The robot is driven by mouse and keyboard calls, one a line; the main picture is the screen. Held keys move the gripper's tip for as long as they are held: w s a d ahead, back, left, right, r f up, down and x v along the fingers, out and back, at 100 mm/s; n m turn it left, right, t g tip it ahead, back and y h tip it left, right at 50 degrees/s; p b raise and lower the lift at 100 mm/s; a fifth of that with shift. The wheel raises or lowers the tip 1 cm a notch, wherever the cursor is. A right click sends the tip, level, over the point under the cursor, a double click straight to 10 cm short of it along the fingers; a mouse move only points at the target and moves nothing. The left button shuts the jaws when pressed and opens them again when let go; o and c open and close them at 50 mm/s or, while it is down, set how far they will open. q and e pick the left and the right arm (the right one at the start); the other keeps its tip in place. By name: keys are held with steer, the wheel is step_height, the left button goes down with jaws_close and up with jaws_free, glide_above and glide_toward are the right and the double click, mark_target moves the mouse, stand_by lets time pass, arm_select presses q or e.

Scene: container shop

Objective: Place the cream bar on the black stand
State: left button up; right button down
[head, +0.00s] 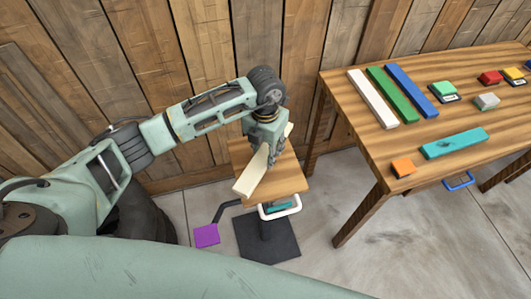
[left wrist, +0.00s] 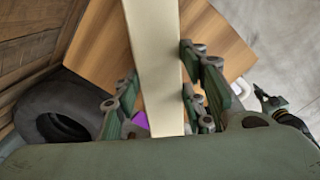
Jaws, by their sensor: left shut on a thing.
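The cream bar (head: 251,177) is long and pale, and runs at a slant over the small wooden top (head: 287,183) of the stand with a black base (head: 267,240). My left gripper (head: 270,152) is above this top, shut on the bar near its middle. In the left wrist view the bar (left wrist: 156,50) runs between the two fingers of the left gripper (left wrist: 160,92), with the wooden top (left wrist: 215,45) behind it. I cannot tell whether the bar touches the top.
A wooden table (head: 350,82) at the right holds white (head: 373,97), green (head: 392,94) and blue (head: 412,90) bars, a teal bar (head: 454,143), an orange block (head: 403,168) and several small blocks. A white handle (head: 280,209) and purple square (head: 206,235) are by the stand. A plank wall stands behind.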

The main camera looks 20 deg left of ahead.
mark_target(266, 153)
arm_select(q)
step_height(266, 153, down, 3)
steer(key=shift+f+p, duration=0.2)
steer(key=shift+p, duration=0.25)
steer(key=shift+f, duration=0.2)
steer(key=o, duration=1.3)
arm_select(e)
steer(key=shift+s+a+r, duration=0.15)
steer(key=shift+s+r, duration=0.25)
steer(key=shift+s, duration=0.1)
arm_select(q)
steer(key=shift+r, duration=0.15)
arm_select(e)
steer(key=shift+r, duration=0.1)
